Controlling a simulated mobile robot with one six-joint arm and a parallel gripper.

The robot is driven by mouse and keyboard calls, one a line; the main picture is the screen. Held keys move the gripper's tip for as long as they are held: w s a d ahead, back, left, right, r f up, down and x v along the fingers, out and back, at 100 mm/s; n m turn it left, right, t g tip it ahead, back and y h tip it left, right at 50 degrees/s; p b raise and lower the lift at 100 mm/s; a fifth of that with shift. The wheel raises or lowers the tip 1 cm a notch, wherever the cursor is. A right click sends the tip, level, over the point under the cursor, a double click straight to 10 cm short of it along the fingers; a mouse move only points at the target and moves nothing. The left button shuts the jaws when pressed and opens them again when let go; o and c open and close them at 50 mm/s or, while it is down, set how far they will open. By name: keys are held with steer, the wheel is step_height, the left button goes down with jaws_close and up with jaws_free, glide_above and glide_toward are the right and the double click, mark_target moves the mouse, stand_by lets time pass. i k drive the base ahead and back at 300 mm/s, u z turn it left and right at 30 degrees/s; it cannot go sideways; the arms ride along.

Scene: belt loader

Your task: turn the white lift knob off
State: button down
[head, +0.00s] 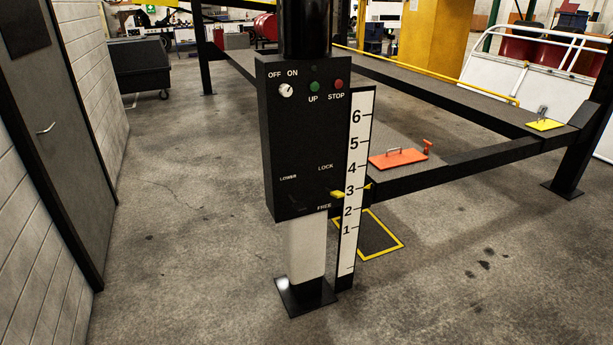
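The white lift knob (286,90) is a small round dial near the top of the black control box (290,140) on the lift post. The words OFF and ON stand above it, OFF to the left and ON to the right. It is too small to tell for sure which word its mark points at. To its right are a green UP button (314,86) and a red STOP button (339,84). My gripper is not in view, and nothing touches the knob or hides it.
A numbered white scale (355,180) stands right of the box, with a yellow pointer (337,194) near 3. The black lift frame (450,176) runs off to the right. A grey door (45,130) is at the left. The concrete floor before the post is clear.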

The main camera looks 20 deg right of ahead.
mark_target(285, 90)
steer(key=k, duration=1.35)
steer(key=u, duration=0.15)
steer(key=i, duration=1.15)
steer(key=u, duration=0.85)
steer(key=i, duration=0.5)
steer(key=u, duration=0.25)
